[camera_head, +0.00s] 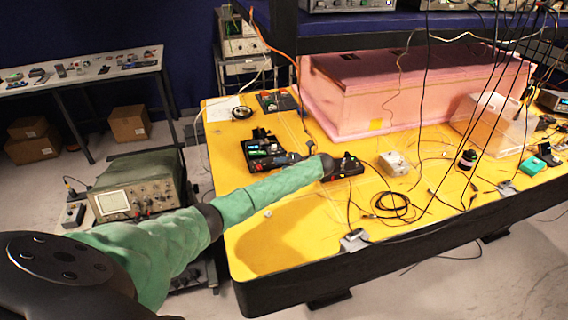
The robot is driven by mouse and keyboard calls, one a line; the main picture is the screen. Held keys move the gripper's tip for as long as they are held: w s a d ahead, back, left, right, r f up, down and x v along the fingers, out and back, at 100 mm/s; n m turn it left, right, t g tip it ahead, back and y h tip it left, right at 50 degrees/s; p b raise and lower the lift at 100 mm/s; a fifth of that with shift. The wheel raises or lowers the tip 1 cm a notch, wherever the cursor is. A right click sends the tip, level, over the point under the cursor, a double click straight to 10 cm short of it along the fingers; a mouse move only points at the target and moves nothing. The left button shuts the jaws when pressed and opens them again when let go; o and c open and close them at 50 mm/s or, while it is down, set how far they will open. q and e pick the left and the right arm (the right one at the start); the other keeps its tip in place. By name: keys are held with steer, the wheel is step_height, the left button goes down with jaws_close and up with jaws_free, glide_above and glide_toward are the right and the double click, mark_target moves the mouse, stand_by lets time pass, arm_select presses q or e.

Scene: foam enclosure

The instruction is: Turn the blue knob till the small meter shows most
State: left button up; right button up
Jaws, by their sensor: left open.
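My left arm, in a green sleeve, reaches in from the lower left over the yellow table. My left gripper (346,167) is the black part at the arm's end, low over the table's middle; its fingers are small and dark, and it stands open. A black device with a small green lit patch (264,148) sits just left of it. I cannot make out the blue knob, or tell which of these is the small meter. My right gripper is out of view.
A pink foam box (400,95) fills the table's back. A clear plastic bin (492,125) stands to the right. A coiled black cable (391,205) and a small white box (394,163) lie right of my gripper. Dark cables hang across the right side. The table's front left is bare.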

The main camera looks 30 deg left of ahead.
arm_select(q)
jaws_close()
stand_by(0.3)
